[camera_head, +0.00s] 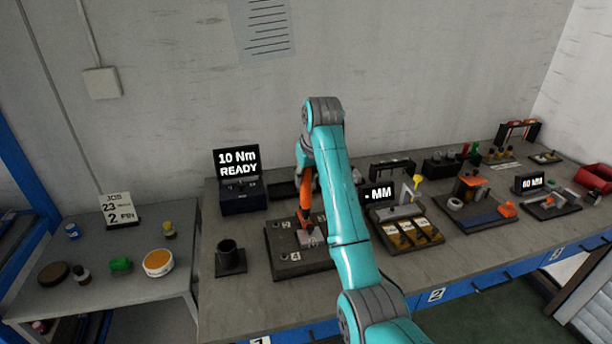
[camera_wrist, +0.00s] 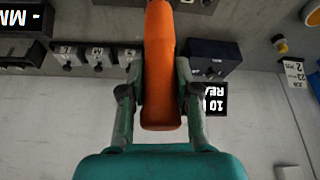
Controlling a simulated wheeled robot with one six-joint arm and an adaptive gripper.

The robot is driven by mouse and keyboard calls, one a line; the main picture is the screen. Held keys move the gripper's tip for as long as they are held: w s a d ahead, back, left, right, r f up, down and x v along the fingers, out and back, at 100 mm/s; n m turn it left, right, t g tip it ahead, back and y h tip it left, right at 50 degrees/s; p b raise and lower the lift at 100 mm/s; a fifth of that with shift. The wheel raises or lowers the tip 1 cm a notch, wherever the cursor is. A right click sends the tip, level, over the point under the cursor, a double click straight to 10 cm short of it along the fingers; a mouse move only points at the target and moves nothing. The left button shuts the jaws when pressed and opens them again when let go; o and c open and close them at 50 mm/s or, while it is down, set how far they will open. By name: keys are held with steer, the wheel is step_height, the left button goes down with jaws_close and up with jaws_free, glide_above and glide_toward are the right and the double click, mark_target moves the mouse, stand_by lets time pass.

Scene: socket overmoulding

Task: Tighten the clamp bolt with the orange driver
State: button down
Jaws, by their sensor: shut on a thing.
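The orange driver (camera_head: 304,206) stands roughly upright over a dark fixture plate (camera_head: 285,265) in the head view. Its lower end is at or just above a grey metal block (camera_head: 312,238) on that plate; I cannot tell whether it touches. My gripper (camera_wrist: 160,95) is shut on the driver, whose orange handle (camera_wrist: 160,55) lies between both fingers in the wrist view. In the head view my arm partly hides the gripper. The clamp bolt itself cannot be made out. A torque display (camera_head: 237,163) behind reads "10 Nm READY".
A dark cup holder (camera_head: 230,258) stands left of the plate. Right of my arm are a tray with yellow pieces (camera_head: 410,234), an "MM" display (camera_head: 378,194) and further fixtures. A lower side table (camera_head: 105,300) at left holds small parts and a job sign (camera_head: 120,209).

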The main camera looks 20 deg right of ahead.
steer(key=shift+s+f, duration=0.1)
steer(key=shift+f, duration=1.25)
stand_by(2.4)
steer(key=shift+r, duration=2.7)
steer(key=shift+a, duration=0.1)
